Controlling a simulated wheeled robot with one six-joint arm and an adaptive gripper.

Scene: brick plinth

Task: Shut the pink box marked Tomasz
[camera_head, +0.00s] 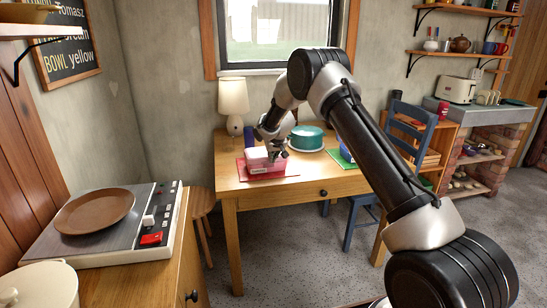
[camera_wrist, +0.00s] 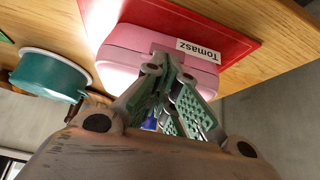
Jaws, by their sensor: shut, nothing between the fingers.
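The pink box (camera_head: 266,170) stands on a red mat (camera_head: 243,174) at the left of the wooden table. In the wrist view the pink box (camera_wrist: 125,42) bears a white label reading Tomasz (camera_wrist: 198,50). A pale upper part shows at its back in the head view; I cannot tell for sure whether the lid is fully down. My gripper (camera_head: 276,157) is at the right side of the box in the head view. In the wrist view my gripper (camera_wrist: 172,62) has its fingertips together, empty, against or very close to the box by the label. The fingers hide part of the box.
A teal round container (camera_head: 307,136) stands on a white plate right of the box. A lamp (camera_head: 233,98) and a blue object (camera_head: 249,137) are behind it. A green mat (camera_head: 345,155) lies farther right, partly behind my arm. The table's front strip is clear.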

